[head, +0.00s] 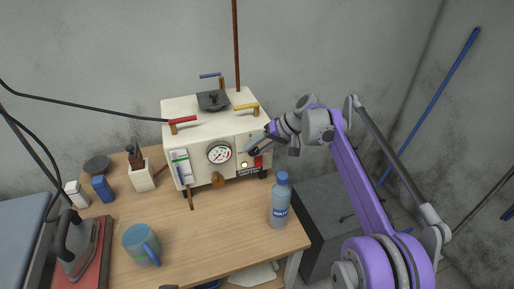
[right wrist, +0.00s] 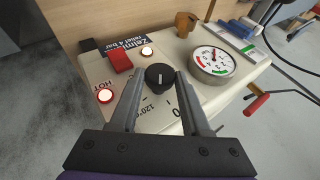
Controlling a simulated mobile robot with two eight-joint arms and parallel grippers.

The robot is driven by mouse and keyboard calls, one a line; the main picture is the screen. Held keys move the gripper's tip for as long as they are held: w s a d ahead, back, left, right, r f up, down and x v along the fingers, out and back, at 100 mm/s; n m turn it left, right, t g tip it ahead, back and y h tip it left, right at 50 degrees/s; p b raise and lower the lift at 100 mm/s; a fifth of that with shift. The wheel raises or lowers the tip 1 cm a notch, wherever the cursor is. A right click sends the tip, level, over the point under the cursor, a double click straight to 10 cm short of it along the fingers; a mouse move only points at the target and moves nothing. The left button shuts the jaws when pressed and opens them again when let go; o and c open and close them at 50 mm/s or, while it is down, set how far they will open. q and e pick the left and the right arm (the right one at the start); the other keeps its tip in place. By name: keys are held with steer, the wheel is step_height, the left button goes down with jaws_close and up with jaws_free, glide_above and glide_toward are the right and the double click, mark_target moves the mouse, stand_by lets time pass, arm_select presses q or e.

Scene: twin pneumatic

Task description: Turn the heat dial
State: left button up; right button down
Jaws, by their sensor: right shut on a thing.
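The heat dial (right wrist: 159,77) is a round black knob with a pale mark on the cream front panel of the machine (head: 180,143). In the right wrist view a scale reading 0 and 120° lies beside it. My right gripper (right wrist: 159,75) has one finger on each side of the knob and is shut on it. In the head view the right gripper (head: 252,151) reaches the panel from the right and largely covers the dial. My left gripper is not in view.
A pressure gauge (right wrist: 212,64) is close beside the dial. A water bottle (head: 280,203) stands below my right arm. A blue mug (head: 141,244) is on the table.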

steer(key=shift+c, duration=2)
jaws_free()
steer(key=v, duration=1.1)
steer(key=shift+p, duration=0.4)
